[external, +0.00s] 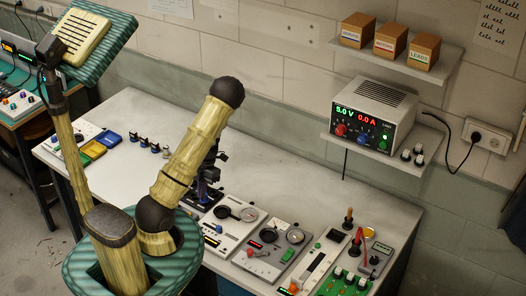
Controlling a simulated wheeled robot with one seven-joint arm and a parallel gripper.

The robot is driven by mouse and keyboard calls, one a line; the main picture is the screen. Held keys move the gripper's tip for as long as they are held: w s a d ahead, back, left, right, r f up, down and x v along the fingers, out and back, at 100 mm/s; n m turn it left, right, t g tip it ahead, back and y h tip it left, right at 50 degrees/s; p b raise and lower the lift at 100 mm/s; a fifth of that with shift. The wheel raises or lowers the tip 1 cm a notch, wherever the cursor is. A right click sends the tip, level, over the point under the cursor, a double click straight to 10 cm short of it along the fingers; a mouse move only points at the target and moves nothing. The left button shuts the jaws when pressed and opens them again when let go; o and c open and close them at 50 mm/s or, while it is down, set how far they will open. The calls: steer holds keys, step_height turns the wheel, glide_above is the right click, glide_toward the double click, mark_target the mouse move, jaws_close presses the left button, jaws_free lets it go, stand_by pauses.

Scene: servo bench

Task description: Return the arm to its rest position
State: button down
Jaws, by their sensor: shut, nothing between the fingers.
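My arm rises from my base in the lower left of the external view. Its bamboo-like upper link (190,148) leans up and right to a dark elbow joint (228,91). Beyond the elbow the arm is mostly hidden behind that link. Dark parts that look like my gripper (208,172) show just right of the link, low over the bench's row of instruments. It appears shut and empty. The fingertips are small and dark, hard to separate from the things behind them.
The grey bench (290,180) carries several panels along its front edge, including a dial panel (228,225) and a green circuit board (345,284). A power supply (374,116) sits on a wall shelf, below three small boxes (390,42).

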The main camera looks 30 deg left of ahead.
steer(key=shift+v, duration=0.9)
steer(key=shift+w+f, duration=0.1)
steer(key=shift+w, duration=0.05)
steer(key=s+d+r+m+t+b, duration=0.1)
steer(key=d+r+m, duration=0.5)
steer(key=m, duration=1.2)
steer(key=s+d+r+m+t+b, duration=0.2)
steer(key=d+r+m, duration=0.4)
steer(key=m, duration=1.2)
steer(key=s+t, duration=0.1)
steer(key=t, duration=0.1)
steer(key=shift+s+d+t, duration=0.15)
steer(key=shift+s+t, duration=0.15)
steer(key=shift+t, duration=0.1)
